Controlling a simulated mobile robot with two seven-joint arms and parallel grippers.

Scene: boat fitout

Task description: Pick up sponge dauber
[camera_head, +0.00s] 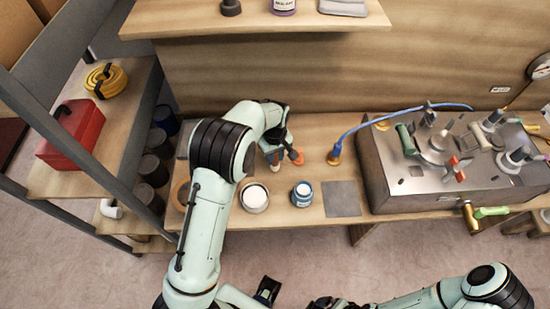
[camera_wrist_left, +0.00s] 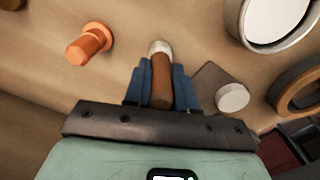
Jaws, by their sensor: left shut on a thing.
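The sponge dauber (camera_wrist_left: 161,72) has a brown rod-like handle and a pale tip. In the left wrist view it lies between the blue fingers of my left gripper (camera_wrist_left: 160,85), which is shut on it. In the head view my left gripper (camera_head: 273,150) is low over the left part of the bench, and its fingers mostly hide the dauber. I cannot tell whether the dauber touches the bench. My right arm comes in at the lower right, and its gripper (camera_head: 328,302) is cut off by the bottom edge, so its jaws cannot be read.
A white-filled pot (camera_head: 255,197), a blue jar (camera_head: 302,194) and a grey square (camera_head: 342,198) lie along the front of the bench. A metal housing with valves (camera_head: 380,170) stands right. A shelf (camera_head: 150,24) overhangs behind.

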